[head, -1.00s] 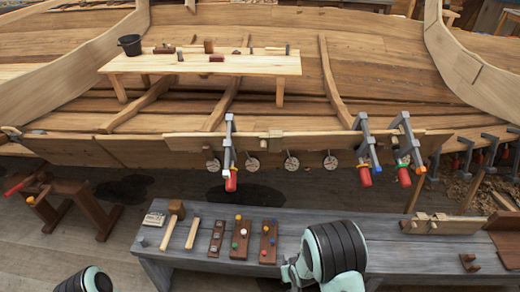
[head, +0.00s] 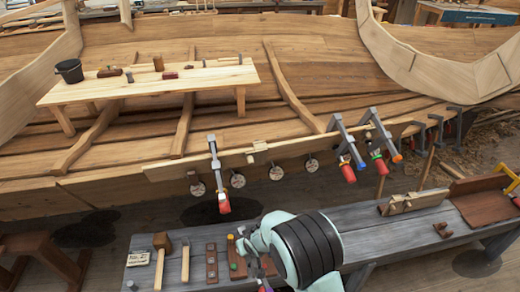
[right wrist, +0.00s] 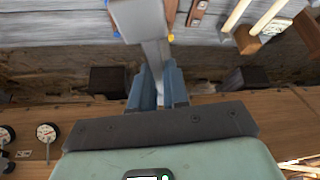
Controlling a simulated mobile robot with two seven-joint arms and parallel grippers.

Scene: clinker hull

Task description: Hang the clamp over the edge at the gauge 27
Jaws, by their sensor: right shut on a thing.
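My right gripper (right wrist: 158,76) is shut on a grey metal clamp (right wrist: 140,20), whose bar runs between the blue fingers in the right wrist view. In the head view my right arm reaches over the grey bench, and its wrist mostly hides the held clamp. The plank edge (head: 290,148) of the hull lies beyond the bench. Several round gauges hang below it: one at the left (head: 197,187), then others (head: 238,180), (head: 276,173), (head: 312,165). Their numbers are too small to read. Two also show in the right wrist view (right wrist: 47,132). My left gripper is out of view.
Clamps hang on the edge, one left (head: 215,165) and two right (head: 345,145), (head: 377,145). The edge between them is largely free, with a small wooden block (head: 258,148). The bench (head: 205,240) holds a mallet (head: 161,252) and peg boards. A sawhorse (head: 45,250) stands left.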

